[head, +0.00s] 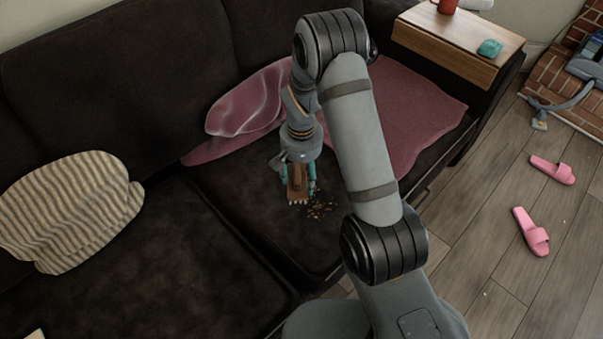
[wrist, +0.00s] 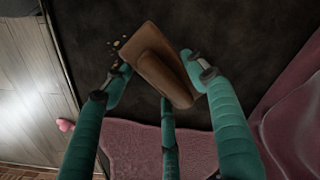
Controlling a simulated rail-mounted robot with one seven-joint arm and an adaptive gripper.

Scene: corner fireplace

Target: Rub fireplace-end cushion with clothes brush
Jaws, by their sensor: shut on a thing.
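The clothes brush (head: 296,186) has a brown wooden back and pale bristles pointing down. My gripper (head: 299,176), with teal fingers, is shut on it, just above or at the dark fireplace-end seat cushion (head: 238,200); contact is unclear. Crumbs (head: 320,209) are scattered on this cushion just right of the brush, near its front edge. In the wrist view the brush (wrist: 150,72) sits slanted between my fingers (wrist: 157,80), over the dark cushion (wrist: 235,35). A few crumbs (wrist: 117,45) show beside the brush. The bristles are hidden there.
A pink throw (head: 415,112) and a mauve cloth (head: 243,108) lie behind and right. A striped pillow (head: 72,210) is left. A wooden tray (head: 455,42) rests on the right armrest, holding a red mug (head: 447,6). Pink slippers (head: 533,238) lie on the floor near the brick hearth (head: 580,32).

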